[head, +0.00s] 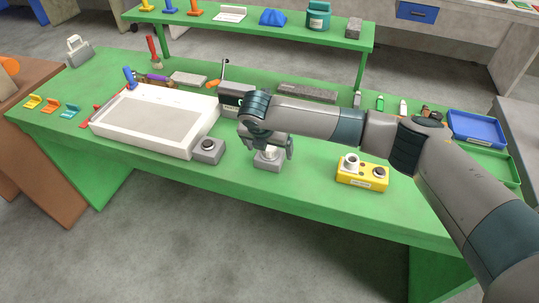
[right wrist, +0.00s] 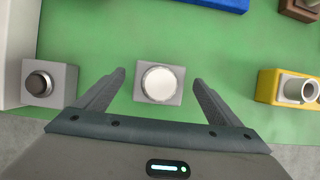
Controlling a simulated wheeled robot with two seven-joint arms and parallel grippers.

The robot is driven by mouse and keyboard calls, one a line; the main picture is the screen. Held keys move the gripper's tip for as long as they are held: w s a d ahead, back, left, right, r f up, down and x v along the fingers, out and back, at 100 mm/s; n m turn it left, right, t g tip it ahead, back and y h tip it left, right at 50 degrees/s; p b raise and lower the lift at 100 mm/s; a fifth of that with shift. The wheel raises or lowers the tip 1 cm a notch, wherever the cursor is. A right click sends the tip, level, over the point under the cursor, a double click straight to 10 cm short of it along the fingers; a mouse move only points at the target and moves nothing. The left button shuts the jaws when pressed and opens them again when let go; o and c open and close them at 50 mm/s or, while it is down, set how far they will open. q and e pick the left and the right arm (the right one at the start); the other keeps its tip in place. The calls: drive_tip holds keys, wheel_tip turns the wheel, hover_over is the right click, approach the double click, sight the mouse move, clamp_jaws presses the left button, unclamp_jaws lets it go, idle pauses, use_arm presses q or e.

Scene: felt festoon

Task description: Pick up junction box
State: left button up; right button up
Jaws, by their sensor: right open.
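A small grey box with a round white top (head: 267,159) sits on the green table, near its front edge. It also shows in the right wrist view (right wrist: 159,96), between my fingers. No label reads as junction box, but this box lies under my right gripper. My right gripper (head: 269,148) is open, pointing down over this box, with one finger on each side and a gap to each. It partly hides the box in the head view. My left gripper is not in view.
A grey box with a dark round button (head: 208,149) stands left, beside a white tray (head: 140,145). A yellow box with two round fittings (head: 362,174) stands right. A dark grey device (head: 229,98) is behind. Blue (head: 478,130) and green trays are far right.

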drive_tip(key=shift+w+f, duration=0.15)
drive_tip(key=shift+f, duration=0.35)
drive_tip(key=shift+d, duration=0.1)
drive_tip(key=c, duration=1.2)
drive_tip(key=shift+c, duration=0.2)
drive_tip(key=shift+r, duration=0.15)
